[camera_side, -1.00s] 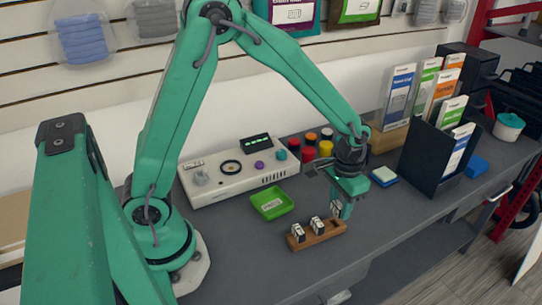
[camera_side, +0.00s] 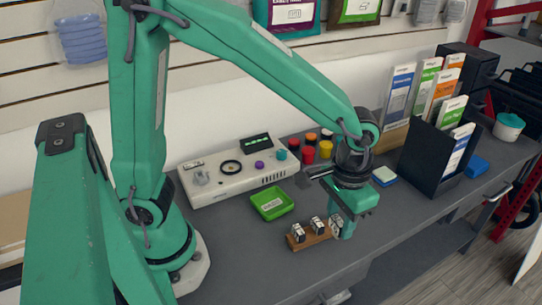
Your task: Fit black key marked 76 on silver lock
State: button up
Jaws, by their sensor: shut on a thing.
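My gripper (camera_side: 343,226) points down at the right end of a small wooden block (camera_side: 312,240). It is shut on a small black-and-silver piece (camera_side: 335,222), partly hidden by the fingers. I cannot read any marking, so I cannot tell whether this piece is the key marked 76. Two similar black-and-silver pieces stand upright on the block, one at its left end (camera_side: 298,232) and one near its middle (camera_side: 317,225). I cannot tell which is the silver lock. The block's right end is hidden by my gripper.
A green tray (camera_side: 272,204) lies behind the block. A white control box (camera_side: 235,177) stands behind it, with several coloured pots (camera_side: 310,154) to its right. A black brochure holder (camera_side: 436,155) stands at the right. The bench (camera_side: 400,215) is clear right of my gripper.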

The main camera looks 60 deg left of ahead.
jog(key=shift+a, duration=0.1)
dwell(0.5)
jog(key=s+a, duration=0.1)
jog(key=a, duration=2.1)
jog(key=s+a, duration=1.5)
jog(key=s, duration=0.1)
jog(key=shift+r+n, duration=0.4)
jog(key=shift+r, duration=0.05)
jog(key=shift+f, duration=0.15)
jog(key=shift+f, duration=2.65)
jog(key=shift+s+f, duration=0.1)
jog(key=shift+f, duration=0.75)
